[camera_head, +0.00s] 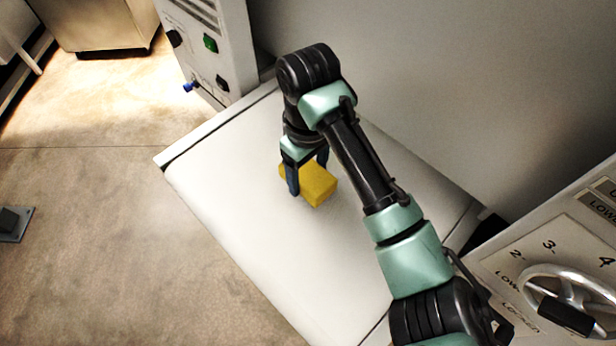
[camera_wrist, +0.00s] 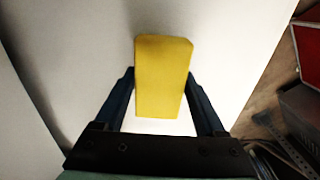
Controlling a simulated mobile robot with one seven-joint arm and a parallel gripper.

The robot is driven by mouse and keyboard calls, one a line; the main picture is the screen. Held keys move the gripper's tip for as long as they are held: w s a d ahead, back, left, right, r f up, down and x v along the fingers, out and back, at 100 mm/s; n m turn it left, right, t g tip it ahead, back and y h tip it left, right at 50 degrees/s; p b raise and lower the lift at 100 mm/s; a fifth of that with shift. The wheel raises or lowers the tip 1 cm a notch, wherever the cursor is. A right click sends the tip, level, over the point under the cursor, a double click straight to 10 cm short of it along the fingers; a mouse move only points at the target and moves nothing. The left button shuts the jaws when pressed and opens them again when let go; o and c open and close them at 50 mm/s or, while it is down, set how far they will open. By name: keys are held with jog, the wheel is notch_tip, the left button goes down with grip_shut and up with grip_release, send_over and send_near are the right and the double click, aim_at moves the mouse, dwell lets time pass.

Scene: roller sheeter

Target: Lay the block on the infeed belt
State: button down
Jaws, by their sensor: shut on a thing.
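The yellow block (camera_head: 316,187) is between the fingers of my gripper (camera_head: 306,175) over the white infeed belt (camera_head: 236,221). In the head view the block is low, at or just above the belt surface; I cannot tell if it touches. In the wrist view the block (camera_wrist: 162,78) stands lengthwise between the two dark fingers of my gripper (camera_wrist: 161,95), which is shut on it. The white belt (camera_wrist: 225,32) fills the background there. My gripper points down at the belt, and the far finger is partly hidden behind the block in the head view.
A control box (camera_head: 205,45) with knobs and a green button stands at the belt's far end. A handwheel (camera_head: 562,295) on a numbered panel is at the lower right. A grey wall (camera_head: 440,80) runs along the belt's right side. Much of the belt is bare.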

jog(key=shift+f, duration=1.35)
grip_release()
jog(key=shift+f, duration=0.15)
